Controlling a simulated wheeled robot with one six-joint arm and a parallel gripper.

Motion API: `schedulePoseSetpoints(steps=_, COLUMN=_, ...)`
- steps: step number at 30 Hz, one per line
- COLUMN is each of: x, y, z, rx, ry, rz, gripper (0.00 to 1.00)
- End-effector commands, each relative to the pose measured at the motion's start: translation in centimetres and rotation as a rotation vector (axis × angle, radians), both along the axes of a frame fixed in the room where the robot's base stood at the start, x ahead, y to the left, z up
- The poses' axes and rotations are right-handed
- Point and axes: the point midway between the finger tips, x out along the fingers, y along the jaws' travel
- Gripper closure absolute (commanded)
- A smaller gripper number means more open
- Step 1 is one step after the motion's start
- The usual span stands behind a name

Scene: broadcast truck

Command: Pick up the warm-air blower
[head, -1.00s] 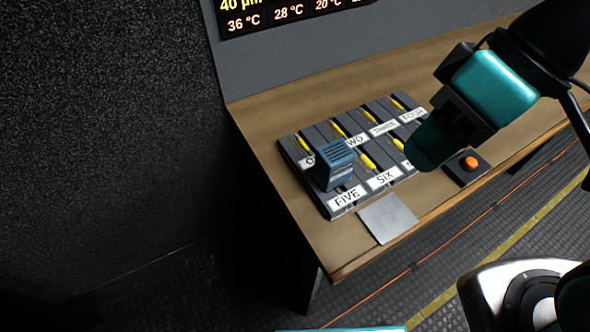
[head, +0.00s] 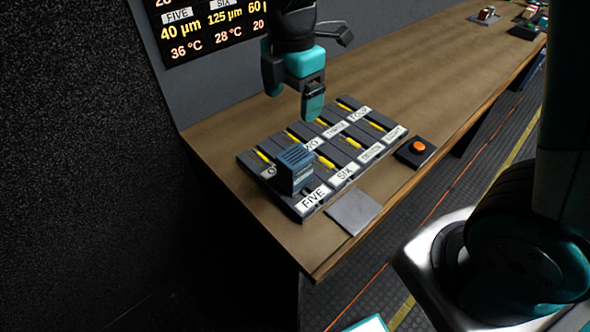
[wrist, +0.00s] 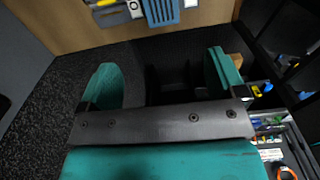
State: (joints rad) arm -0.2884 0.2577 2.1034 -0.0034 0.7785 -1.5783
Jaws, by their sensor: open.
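The warm-air blower appears to be the blue-grey box with a slatted top (head: 295,168). It stands upright at the front left of the labelled slot panel (head: 262,178), near the FIVE label. Its slatted blue face also shows at the top edge of the wrist view (wrist: 160,11), partly cut off. My gripper (head: 292,90) is above and behind the blower in the head view, apart from it and empty. In the wrist view the two teal fingers (wrist: 162,78) are spread wide with nothing between them.
The panel has several labelled slots with yellow pieces. A grey plate (head: 354,211) lies at the table's front edge, and an orange button (head: 418,147) sits to the right. A display (head: 205,35) hangs behind.

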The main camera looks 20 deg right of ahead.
Motion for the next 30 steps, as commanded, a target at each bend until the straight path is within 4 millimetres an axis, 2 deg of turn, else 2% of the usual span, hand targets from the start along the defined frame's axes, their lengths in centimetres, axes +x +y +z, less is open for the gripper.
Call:
schedulePoseSetpoints(steps=5, x=0.0, y=-0.1, z=-2.9, rx=-0.007, ry=0.009, rz=0.017, gripper=0.11)
schedulePoseSetpoints(steps=15, x=0.0, y=-0.1, z=-10.2, rx=-0.005, ry=0.007, rz=0.016, gripper=0.11)
schedulePoseSetpoints(steps=25, x=0.0, y=-0.2, z=-12.9, rx=-0.004, ry=0.005, rz=0.015, gripper=0.11)
schedulePoseSetpoints(steps=30, x=-0.2, y=-0.6, z=-15.3, rx=-0.004, ry=0.006, rz=0.015, gripper=0.11)
